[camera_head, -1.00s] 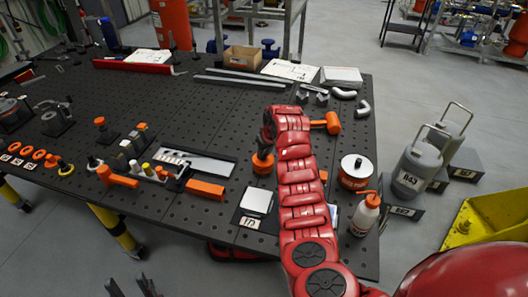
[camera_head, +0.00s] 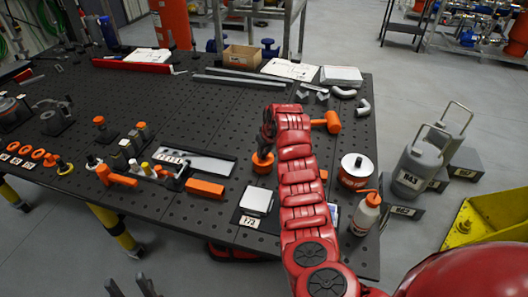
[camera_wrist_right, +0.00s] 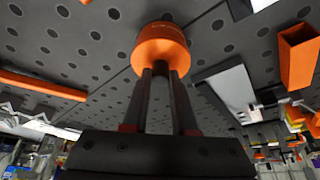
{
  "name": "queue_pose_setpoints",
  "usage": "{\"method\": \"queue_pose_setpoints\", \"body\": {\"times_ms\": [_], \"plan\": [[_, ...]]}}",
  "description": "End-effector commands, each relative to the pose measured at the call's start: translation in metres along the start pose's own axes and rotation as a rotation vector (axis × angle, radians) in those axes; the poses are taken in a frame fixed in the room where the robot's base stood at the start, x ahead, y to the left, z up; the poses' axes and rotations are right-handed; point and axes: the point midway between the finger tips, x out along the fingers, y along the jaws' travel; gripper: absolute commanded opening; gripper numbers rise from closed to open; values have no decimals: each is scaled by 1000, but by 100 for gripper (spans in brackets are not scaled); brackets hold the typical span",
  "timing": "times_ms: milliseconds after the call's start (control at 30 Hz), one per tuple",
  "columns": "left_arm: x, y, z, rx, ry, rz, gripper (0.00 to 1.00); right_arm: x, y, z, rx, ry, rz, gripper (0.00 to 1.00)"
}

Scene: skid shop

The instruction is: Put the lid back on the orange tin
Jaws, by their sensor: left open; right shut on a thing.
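The orange tin (camera_head: 356,178) stands upright at the right of the bench, its pale top showing a dark spot in the middle. My right gripper (camera_head: 263,151) is left of the tin, shut on a round orange lid (camera_head: 262,165). In the right wrist view the lid (camera_wrist_right: 160,50) sits at the fingertips (camera_wrist_right: 165,72), which close around its dark stem. I cannot tell whether the lid touches the bench. My left gripper (camera_head: 130,286) is open and empty at the bottom edge, off the bench.
A white bottle with an orange cap (camera_head: 366,212) stands in front of the tin. An orange mallet (camera_head: 328,122) lies behind. A pale plate (camera_head: 256,201) lies near the front edge. Orange blocks (camera_head: 205,189) lie to the left.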

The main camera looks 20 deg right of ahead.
Motion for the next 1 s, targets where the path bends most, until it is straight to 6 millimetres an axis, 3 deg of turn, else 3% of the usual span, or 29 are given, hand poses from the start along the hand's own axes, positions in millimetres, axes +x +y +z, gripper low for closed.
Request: {"method": "queue_pose_setpoints", "body": {"times_ms": [1000], "plan": [[-7, 0, 1, 0, 0, 0, 50, 1, 0, -1, 0, 0, 0, 0]]}}
